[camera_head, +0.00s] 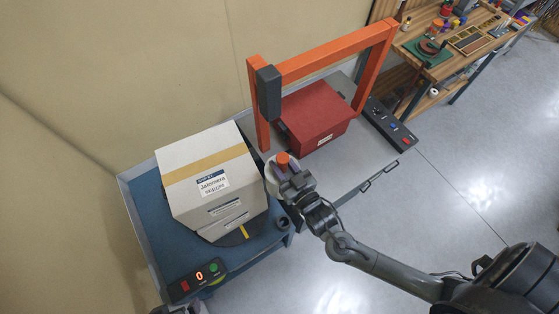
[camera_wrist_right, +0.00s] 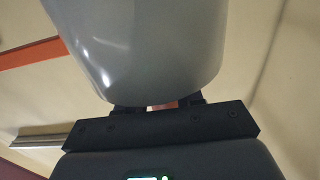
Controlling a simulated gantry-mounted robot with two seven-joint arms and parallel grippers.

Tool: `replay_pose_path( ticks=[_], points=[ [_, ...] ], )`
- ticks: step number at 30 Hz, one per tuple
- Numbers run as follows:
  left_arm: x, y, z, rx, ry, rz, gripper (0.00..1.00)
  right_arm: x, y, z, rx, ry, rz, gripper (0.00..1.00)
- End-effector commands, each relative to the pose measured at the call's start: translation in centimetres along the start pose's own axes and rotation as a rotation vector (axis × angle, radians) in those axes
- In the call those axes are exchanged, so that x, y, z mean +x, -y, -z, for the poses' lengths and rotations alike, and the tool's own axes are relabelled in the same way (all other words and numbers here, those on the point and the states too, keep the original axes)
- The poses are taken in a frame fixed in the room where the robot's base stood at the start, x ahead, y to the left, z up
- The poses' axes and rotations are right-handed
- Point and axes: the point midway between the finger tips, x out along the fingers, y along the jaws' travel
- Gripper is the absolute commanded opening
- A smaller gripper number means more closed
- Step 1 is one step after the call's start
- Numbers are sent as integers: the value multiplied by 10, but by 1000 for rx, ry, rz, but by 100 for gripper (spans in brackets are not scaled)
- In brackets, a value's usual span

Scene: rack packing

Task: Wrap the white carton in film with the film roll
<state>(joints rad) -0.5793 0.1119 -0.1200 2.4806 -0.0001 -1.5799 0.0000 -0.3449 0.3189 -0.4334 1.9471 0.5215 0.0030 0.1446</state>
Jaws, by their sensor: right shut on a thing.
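The white carton (camera_head: 206,165) sits on a blue-topped table, with a tan tape band across its top and a label on its front. A similar pale box shows under it, over a dark round plate (camera_head: 232,238). My right gripper (camera_head: 290,182) is shut on the film roll (camera_head: 270,177), a pale roll with an orange top, just right of the carton. In the right wrist view the roll (camera_wrist_right: 140,50) fills the upper middle as a glossy grey cylinder. Whether film runs to the carton is too small to tell. Only a dark piece, possibly my left gripper (camera_head: 180,309), shows at the bottom edge.
A control box (camera_head: 196,281) with a lit red digit stands at the table's front. An orange frame (camera_head: 335,50) rises over a grey table (camera_head: 352,170) with a red box (camera_head: 315,112). A workbench with tools (camera_head: 465,40) stands at the far right. The floor at right is clear.

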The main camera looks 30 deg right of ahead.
Motion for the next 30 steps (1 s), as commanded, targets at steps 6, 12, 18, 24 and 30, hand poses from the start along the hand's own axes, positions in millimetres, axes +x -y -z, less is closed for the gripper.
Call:
replay_pose_path(
  ticks=[6, 12, 18, 24, 30],
  points=[
    [-8, 1, 2, 3, 1, 3, 100, -1, 0, 6, 2, -2, 8, 0],
    [-7, 3, 1, 10, 3, 8, 100, -1, 0, 6, 2, -2, 8, 0],
    [-7, 3, 1, 13, 4, 10, 69, -1, 0, 6, 2, -3, 7, 0],
    [-7, 3, 1, 12, 4, 9, 39, -1, 0, 6, 2, -3, 7, 0],
    [-7, 2, 1, 6, 3, 5, 8, -1, 0, 6, 2, -3, 7, 0]
  ],
)
